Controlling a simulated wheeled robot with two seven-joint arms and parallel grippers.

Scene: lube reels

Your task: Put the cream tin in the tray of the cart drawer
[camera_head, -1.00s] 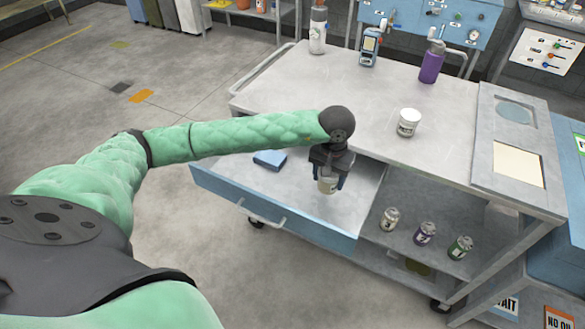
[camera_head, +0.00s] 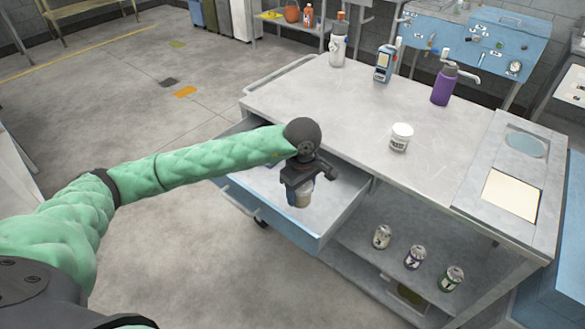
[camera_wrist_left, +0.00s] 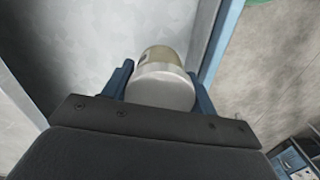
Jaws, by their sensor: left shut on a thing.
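My left gripper (camera_head: 300,190) is shut on the cream tin (camera_head: 301,199) and holds it over the open cart drawer. In the left wrist view the pale tin (camera_wrist_left: 162,80) sits between the two blue fingers, its flat end toward the camera. The drawer's tray (camera_head: 341,207) is a light grey bare floor behind a blue front. The gap between the tin and the tray floor is hard to judge. My arm hides the drawer's left part. My right gripper is not in view.
The grey cart top (camera_head: 320,105) lies above the drawer, with a white jar (camera_head: 401,137) and a purple bottle (camera_head: 444,84) on it. Three small cans, including a green one (camera_head: 451,278), stand on the shelf to the right. The drawer's blue front (camera_head: 290,232) rises near the gripper.

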